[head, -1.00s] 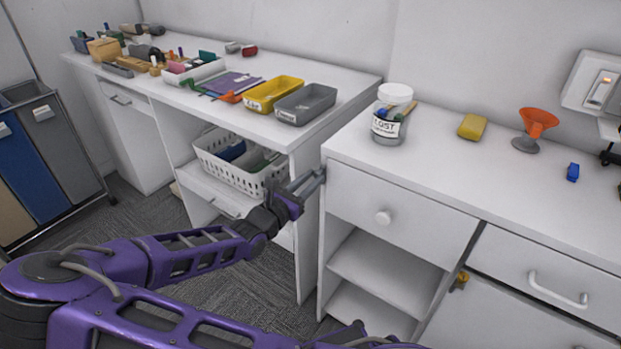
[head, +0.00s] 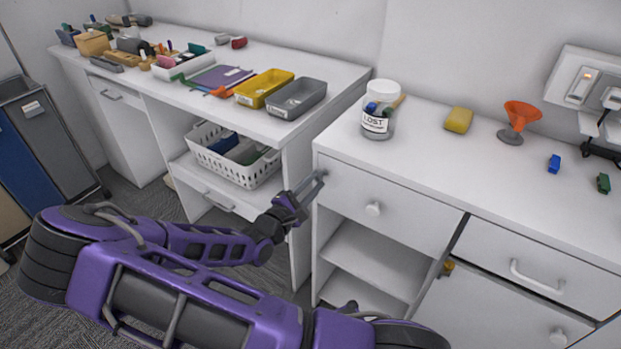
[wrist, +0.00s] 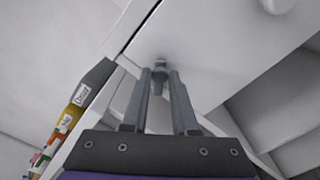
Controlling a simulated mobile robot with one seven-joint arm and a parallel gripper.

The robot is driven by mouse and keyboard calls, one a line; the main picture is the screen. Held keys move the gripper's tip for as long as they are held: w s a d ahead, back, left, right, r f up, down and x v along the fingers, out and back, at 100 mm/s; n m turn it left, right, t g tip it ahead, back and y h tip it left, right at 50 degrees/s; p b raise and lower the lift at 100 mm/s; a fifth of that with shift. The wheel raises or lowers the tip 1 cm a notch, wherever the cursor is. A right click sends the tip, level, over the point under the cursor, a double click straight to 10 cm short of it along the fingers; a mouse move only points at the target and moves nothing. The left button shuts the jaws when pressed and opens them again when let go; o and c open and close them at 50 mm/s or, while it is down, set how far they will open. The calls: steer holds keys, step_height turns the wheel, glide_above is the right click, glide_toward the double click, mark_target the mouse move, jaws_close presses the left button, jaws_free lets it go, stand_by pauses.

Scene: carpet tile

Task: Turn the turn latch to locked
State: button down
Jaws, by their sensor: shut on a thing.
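The turn latch (wrist: 159,64) shows in the wrist view as a small grey knob on the white front near the upper left corner of the drawer. My gripper (wrist: 160,75) has its two fingers on either side of it and is shut on it. The fingers cover part of the latch, and I cannot tell which way it is turned. In the head view my gripper (head: 317,181) reaches the left edge of the drawer front (head: 390,205); the latch is too small and too covered to make out there.
A small brass-coloured fitting (head: 447,268) is at the right cabinet's edge. A white basket (head: 232,165) stands on a shelf to the left. A labelled jar (head: 379,110) stands on the counter above.

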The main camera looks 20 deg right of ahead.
steer(key=shift+s+d+f+m+b, duration=0.15)
steer(key=shift+f+m, duration=0.25)
steer(key=shift+m, duration=0.75)
steer(key=shift+s+f+m+b, duration=0.1)
steer(key=shift+f+m+b, duration=0.25)
steer(key=shift+m, duration=0.75)
steer(key=shift+s+d+f+m+b, duration=0.15)
steer(key=shift+f+m, duration=0.25)
steer(key=shift+m, duration=0.75)
steer(key=shift+w+a, duration=0.1)
steer(key=c, duration=0.7)
jaws_free()
steer(key=v, duration=1.7)
steer(key=shift+a+p, duration=0.2)
steer(key=shift+p, duration=0.1)
